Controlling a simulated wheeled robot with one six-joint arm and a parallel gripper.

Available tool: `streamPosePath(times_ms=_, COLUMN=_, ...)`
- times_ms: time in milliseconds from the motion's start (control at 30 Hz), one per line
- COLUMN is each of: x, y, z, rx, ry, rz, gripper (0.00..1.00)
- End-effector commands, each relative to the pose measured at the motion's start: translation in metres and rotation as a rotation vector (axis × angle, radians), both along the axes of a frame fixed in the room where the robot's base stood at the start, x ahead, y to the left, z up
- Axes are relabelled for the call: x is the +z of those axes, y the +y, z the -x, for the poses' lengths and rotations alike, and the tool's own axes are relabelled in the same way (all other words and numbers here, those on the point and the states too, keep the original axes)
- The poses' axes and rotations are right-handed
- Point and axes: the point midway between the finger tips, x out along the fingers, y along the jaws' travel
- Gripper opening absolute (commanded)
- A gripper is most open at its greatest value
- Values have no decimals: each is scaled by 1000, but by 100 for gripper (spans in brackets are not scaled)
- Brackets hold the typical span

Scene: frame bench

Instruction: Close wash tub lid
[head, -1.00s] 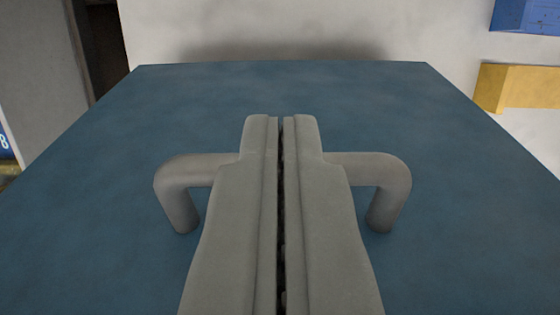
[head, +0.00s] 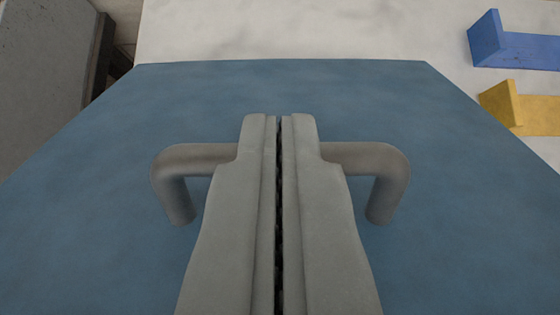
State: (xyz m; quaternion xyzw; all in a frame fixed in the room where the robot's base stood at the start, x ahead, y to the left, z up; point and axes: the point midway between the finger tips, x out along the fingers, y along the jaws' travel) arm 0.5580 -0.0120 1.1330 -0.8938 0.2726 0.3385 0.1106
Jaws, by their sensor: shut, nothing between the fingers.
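The wash tub lid (head: 90,215) is a broad blue panel that fills most of the head view. A grey bar handle (head: 375,165) stands out from it on two bent legs. My gripper (head: 280,120) is shut and empty, in front of the middle of the handle, and hides the bar's centre. I cannot tell whether the fingers touch the handle. The tub under or behind the lid is not visible, so how far the lid is open cannot be read.
A blue bracket-like piece (head: 510,48) and a yellow one (head: 520,105) lie on the pale surface (head: 300,30) at the upper right. A grey panel (head: 40,70) with a dark edge stands at the upper left.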

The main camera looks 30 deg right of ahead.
Motion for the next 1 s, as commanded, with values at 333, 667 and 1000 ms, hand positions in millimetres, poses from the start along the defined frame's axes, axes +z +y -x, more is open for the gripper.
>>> streamPosePath(times_ms=333, x=-35, y=21, z=31, rx=4, ry=-147, rz=101, gripper=0)
streamPosePath(times_ms=667, x=-70, y=36, z=53, rx=2, ry=-158, rz=109, gripper=0)
streamPosePath(times_ms=1000, x=-128, y=51, z=76, rx=1, ry=-158, rz=110, gripper=0)
